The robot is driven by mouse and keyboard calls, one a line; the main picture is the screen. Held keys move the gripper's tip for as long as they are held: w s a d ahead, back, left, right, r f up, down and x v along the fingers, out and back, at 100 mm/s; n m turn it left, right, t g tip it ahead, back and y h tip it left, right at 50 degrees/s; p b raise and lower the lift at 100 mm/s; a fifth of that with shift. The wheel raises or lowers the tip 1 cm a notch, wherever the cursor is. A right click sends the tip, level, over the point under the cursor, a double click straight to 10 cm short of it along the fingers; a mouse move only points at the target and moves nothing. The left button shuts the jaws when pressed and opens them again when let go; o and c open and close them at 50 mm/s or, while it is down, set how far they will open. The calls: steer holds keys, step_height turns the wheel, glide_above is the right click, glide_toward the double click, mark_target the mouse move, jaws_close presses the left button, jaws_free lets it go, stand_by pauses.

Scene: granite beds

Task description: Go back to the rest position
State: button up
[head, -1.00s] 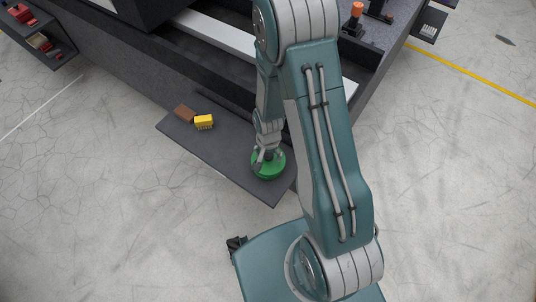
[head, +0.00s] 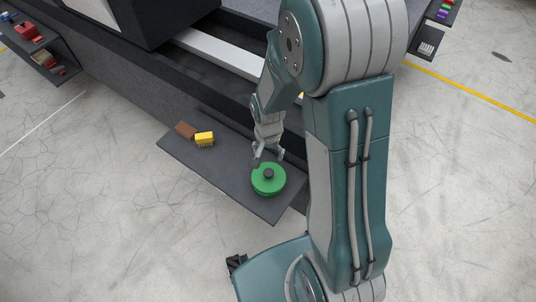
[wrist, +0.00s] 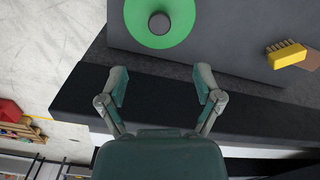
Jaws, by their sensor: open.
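My gripper (head: 267,157) is open and empty. It hangs just above and behind a round green object with a dark knob (head: 268,180), apart from it. The green object rests on a dark grey shelf (head: 226,178) at the side of the granite bed. In the wrist view my gripper (wrist: 161,88) shows its two fingers spread wide with nothing between them. The green object (wrist: 182,28) lies beyond the fingertips at the top of that view.
A yellow brush (head: 204,139) and a brown block (head: 185,130) lie at the shelf's far left end. The granite bed (head: 150,75) rises behind the shelf. A side shelf with red items (head: 30,35) is at upper left. The floor at left (head: 90,200) is clear.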

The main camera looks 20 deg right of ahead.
steer(key=shift+r, duration=0.1)
stand_by(0.3)
steer(key=s+r+n+t, duration=0.1)
steer(key=s+r+n, duration=0.1)
steer(key=r, duration=0.6)
steer(key=s+r+n+t, duration=0.1)
steer(key=s+r+t, duration=0.1)
steer(key=r, duration=0.6)
steer(key=s+r+n+t, duration=0.2)
steer(key=s+r+n, duration=0.2)
steer(key=s+r, duration=0.6)
steer(key=shift+r+t, duration=0.2)
steer(key=shift+t, duration=0.1)
steer(key=shift+a, duration=0.1)
